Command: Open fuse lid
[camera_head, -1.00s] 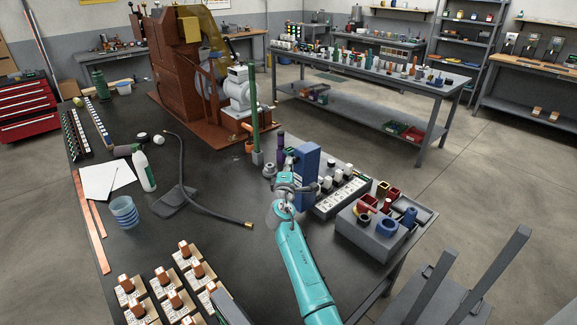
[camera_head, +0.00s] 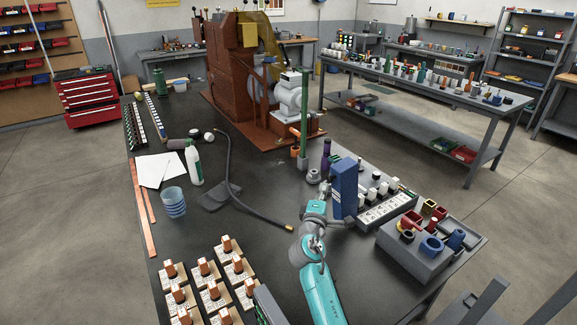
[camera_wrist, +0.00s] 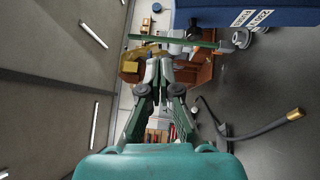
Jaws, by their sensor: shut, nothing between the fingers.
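A tall blue box (camera_head: 343,190) stands upright on the dark bench in the head view. My gripper (camera_wrist: 158,68) is shut and empty, and points past the box towards the room. In the head view my wrist is beside the box, in front of its left side; the fingertips cannot be made out there.
A switch strip (camera_head: 384,208) and a grey block with coloured rings (camera_head: 412,256) stand right of the box. A black hose (camera_head: 232,180) lies to the left. A green post (camera_head: 304,128) and purple bottle (camera_head: 326,154) stand behind. Several copper-topped blocks (camera_head: 205,270) fill the front left.

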